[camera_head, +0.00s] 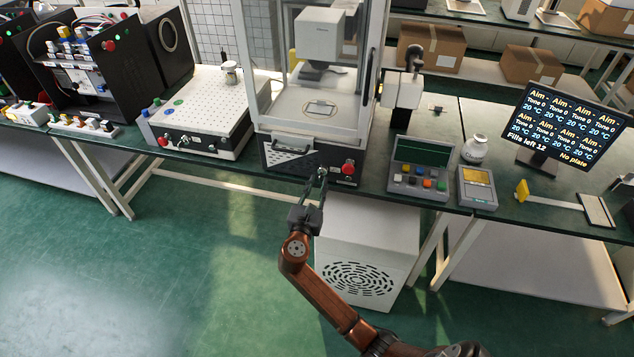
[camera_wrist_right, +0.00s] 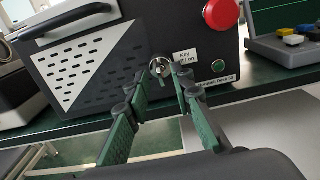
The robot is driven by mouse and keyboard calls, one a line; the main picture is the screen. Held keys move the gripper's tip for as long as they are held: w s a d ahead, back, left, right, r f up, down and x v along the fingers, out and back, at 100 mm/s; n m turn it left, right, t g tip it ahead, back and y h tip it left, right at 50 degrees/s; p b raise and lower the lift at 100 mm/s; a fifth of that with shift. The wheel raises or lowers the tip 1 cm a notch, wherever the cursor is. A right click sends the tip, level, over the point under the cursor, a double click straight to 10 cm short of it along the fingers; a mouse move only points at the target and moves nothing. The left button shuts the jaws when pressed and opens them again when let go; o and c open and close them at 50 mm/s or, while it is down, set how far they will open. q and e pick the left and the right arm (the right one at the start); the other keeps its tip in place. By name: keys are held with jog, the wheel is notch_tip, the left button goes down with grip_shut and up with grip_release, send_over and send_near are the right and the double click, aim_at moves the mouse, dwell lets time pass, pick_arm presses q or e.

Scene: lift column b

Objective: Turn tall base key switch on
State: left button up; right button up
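The tall base is the black front panel (camera_head: 278,155) under the tall glass-walled machine; it also shows in the right wrist view (camera_wrist_right: 130,25). The silver key switch (camera_wrist_right: 158,66) is on this panel, left of a label reading "Key off / on". Its key points downward. My right gripper (camera_head: 321,176) reaches up to the panel from below. In the right wrist view its two green fingers (camera_wrist_right: 165,74) stand apart, with the key between or just beyond the tips. Contact with the key cannot be told. My left gripper is not in view.
A red button (camera_wrist_right: 221,13) and a small green button (camera_wrist_right: 218,66) are right of the key. A perforated vent and a handle (camera_wrist_right: 72,20) are left. A grey keypad box (camera_head: 418,180) stands on the bench to the right. A white vented cabinet (camera_head: 385,225) is below the bench.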

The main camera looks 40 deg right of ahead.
jog(key=shift+x, duration=0.95)
jog(key=shift+c, duration=0.2)
grip_shut()
jog(key=shift+a+f, duration=0.1)
